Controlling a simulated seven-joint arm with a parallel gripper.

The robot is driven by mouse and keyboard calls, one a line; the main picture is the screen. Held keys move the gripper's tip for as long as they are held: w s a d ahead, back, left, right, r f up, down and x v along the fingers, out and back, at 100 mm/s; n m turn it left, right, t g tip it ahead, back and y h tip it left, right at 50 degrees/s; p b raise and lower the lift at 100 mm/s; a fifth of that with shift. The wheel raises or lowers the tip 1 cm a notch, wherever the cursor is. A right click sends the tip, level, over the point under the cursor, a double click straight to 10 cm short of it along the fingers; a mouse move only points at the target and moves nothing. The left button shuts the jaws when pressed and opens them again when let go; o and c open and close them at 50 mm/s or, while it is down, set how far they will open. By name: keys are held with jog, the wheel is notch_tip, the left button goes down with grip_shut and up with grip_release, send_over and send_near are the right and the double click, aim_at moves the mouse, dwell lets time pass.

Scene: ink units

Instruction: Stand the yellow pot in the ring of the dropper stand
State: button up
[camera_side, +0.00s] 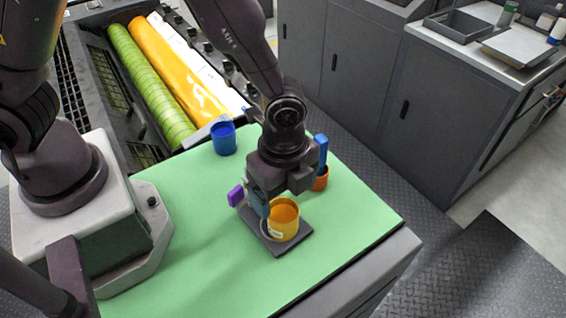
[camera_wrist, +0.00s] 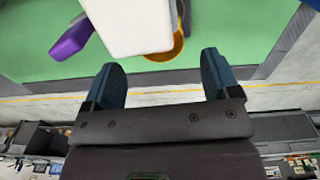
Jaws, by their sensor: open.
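The yellow pot (camera_side: 284,222) stands upright over a dark flat base (camera_side: 298,238), which seems to belong to the dropper stand. I cannot make out the ring or whether the pot sits inside it. In the wrist view the yellow pot (camera_wrist: 163,54) is mostly hidden behind a white block-like piece (camera_wrist: 135,25). My gripper (camera_side: 262,203) is low at the pot's left and back side, partly overlapping it in the side view. In the wrist view its two fingers (camera_wrist: 160,62) are wide apart with nothing between them.
A blue pot (camera_side: 224,140) stands at the back of the green mat (camera_side: 190,215). An orange pot (camera_side: 321,182) with a blue upright piece (camera_side: 322,148) is behind my gripper. A purple piece (camera_side: 236,195) is at its left. The mat's front is clear.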

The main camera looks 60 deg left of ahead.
jog(key=s+a+r+n+t, duration=0.1)
jog(key=a+r+n, duration=0.35)
jog(key=r, duration=0.55)
jog(key=s+a+r+n+t, duration=0.15)
jog(key=a+r+n, duration=0.3)
jog(key=r, duration=0.45)
jog(key=s+a+r+n+t, duration=0.3)
jog(key=s+a+r+n, duration=0.2)
jog(key=s+a+n, duration=0.1)
jog(key=shift+s+a+r+n, duration=0.15)
jog(key=shift+a+r+n, duration=0.2)
jog(key=shift+a+n, duration=0.65)
